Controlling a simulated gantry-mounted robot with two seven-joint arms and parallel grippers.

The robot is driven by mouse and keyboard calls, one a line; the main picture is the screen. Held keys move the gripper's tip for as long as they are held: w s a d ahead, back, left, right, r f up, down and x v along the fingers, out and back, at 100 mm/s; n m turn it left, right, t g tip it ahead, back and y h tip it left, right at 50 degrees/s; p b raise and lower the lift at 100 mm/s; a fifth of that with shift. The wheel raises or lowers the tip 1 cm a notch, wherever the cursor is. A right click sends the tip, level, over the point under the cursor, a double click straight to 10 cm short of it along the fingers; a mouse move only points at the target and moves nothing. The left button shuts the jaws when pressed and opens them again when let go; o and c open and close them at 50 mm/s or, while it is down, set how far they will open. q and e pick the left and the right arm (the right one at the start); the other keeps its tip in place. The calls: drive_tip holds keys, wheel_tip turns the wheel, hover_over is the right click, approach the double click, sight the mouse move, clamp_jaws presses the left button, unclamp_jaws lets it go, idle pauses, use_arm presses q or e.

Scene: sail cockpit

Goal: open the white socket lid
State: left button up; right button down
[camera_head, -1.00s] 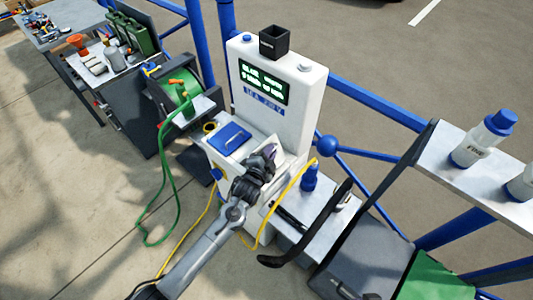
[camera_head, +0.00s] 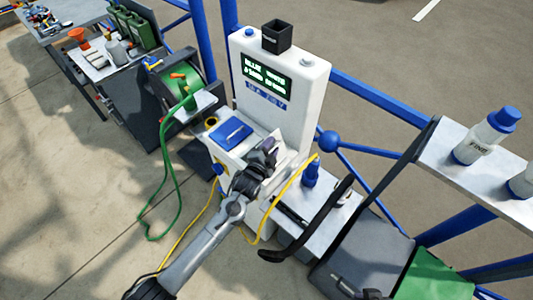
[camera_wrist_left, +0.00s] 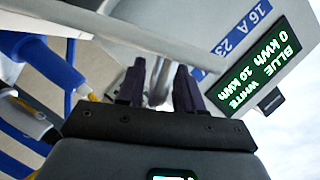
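The white pedestal (camera_head: 290,105) has a blue socket lid (camera_head: 231,133) on the left of its ledge. The white socket lid (camera_head: 292,146) is on the right and appears raised at a slant, partly hidden by my left gripper (camera_head: 268,150). In the left wrist view, a pale panel edge that looks like this lid (camera_wrist_left: 130,32) crosses above the fingers. My left gripper's two dark fingers (camera_wrist_left: 160,88) stand apart, with grey metal seen between them; contact with the lid cannot be told.
A yellow cable (camera_head: 291,187) hangs just right of my left gripper. A green hose (camera_head: 177,160) hangs at left. White bottles (camera_head: 478,140) stand on the right shelf.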

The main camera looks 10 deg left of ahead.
use_arm(q)
drive_tip(key=p+v, duration=0.1)
drive_tip(key=v, duration=0.9)
drive_tip(key=shift+s, duration=0.3)
drive_tip(key=shift+a, duration=0.1)
drive_tip(key=shift+r, duration=0.1)
drive_tip(key=f+p+v, duration=0.2)
drive_tip(key=p+v, duration=0.6)
drive_tip(key=v, duration=0.4)
drive_tip(key=shift+s+d+f, duration=0.2)
drive_tip(key=shift+s+d, duration=0.1)
drive_tip(key=shift+s, duration=0.1)
idle(0.5)
